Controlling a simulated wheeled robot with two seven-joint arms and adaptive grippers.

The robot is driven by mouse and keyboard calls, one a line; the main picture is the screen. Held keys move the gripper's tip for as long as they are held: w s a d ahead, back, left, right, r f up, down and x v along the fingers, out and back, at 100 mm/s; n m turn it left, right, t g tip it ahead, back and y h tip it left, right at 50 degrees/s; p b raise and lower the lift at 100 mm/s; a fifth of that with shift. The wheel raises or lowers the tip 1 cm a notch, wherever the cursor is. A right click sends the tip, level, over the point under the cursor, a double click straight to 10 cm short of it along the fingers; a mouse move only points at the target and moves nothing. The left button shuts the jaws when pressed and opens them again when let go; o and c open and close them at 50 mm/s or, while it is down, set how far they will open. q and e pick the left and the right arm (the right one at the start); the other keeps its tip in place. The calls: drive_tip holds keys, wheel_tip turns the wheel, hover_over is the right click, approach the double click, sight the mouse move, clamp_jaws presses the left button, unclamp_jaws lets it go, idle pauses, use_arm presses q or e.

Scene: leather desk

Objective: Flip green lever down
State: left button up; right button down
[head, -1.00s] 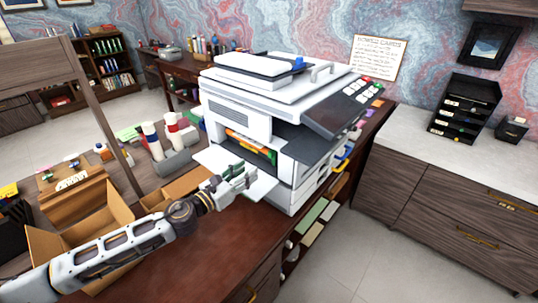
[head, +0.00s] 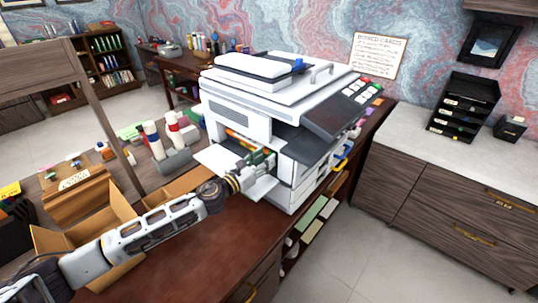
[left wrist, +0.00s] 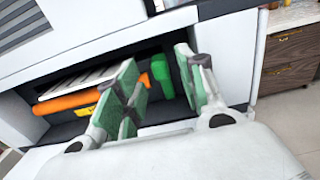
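The white printer (head: 235,125) stands on the dark desk with its front opening uncovered and a white flap (head: 218,158) folded down. In the left wrist view the green lever (left wrist: 162,76) stands inside the opening (left wrist: 68,125), towards its right side. It is upright or slightly tilted, beside an orange roller (left wrist: 66,102). My left gripper (left wrist: 165,92) is at the mouth of the opening, its green-padded fingers spread on either side of the lever in the picture. I cannot tell whether they touch it. In the head view the left gripper (head: 258,164) covers the lever. My right gripper does not show.
Open cardboard boxes (head: 115,205) stand left of the printer, below my left arm. A white-topped cabinet (head: 430,160) with a black tray rack (head: 465,107) stands at the right. The desk front (head: 215,250) is clear.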

use_arm(q)
drive_tip(key=shift+x, duration=1.5)
clamp_jaws()
